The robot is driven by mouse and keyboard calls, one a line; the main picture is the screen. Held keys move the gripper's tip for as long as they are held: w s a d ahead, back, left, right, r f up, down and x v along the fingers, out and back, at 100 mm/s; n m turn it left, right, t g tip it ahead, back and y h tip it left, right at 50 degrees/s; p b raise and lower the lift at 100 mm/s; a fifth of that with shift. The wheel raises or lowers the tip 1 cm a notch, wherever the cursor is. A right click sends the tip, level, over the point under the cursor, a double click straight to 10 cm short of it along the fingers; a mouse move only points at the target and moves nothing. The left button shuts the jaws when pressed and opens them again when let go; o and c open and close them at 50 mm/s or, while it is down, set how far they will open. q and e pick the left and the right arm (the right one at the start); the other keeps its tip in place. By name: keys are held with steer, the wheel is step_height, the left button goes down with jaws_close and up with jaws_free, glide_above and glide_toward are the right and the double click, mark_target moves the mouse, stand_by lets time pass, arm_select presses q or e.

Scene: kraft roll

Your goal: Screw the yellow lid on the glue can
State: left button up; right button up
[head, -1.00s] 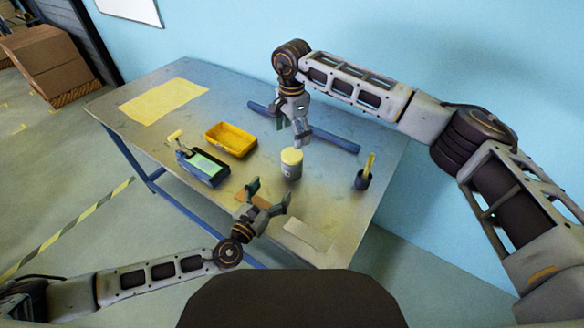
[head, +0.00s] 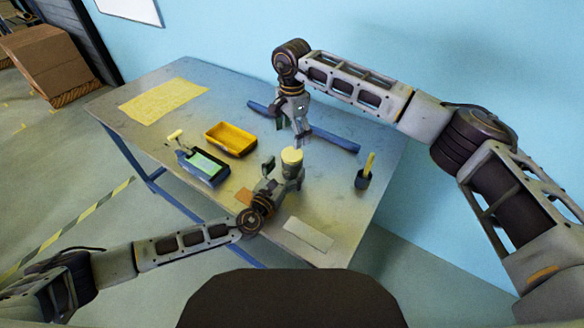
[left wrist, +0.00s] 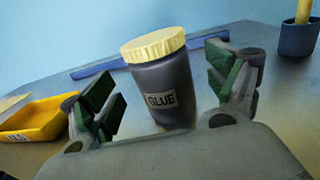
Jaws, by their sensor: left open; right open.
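My right gripper (head: 295,138) is open and empty, pointing down above and just behind the lid.
A yellow bin (head: 231,139) and a dark tray with a green pad and roller (head: 204,167) stand to the left. A blue bar (head: 335,142) lies behind. A dark cup with a yellow stick (head: 363,178) stands right. A pale flat sheet (head: 308,234) lies in front.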

mark_target(292, 154)
arm_select(q)
steer(key=shift+x, duration=2.05)
jaws_close()
arm_select(e)
steer(key=shift+f, duration=0.1)
steer(key=shift+f, duration=3.95)
steer(key=c, duration=1)
steer(key=shift+c, duration=0.3)
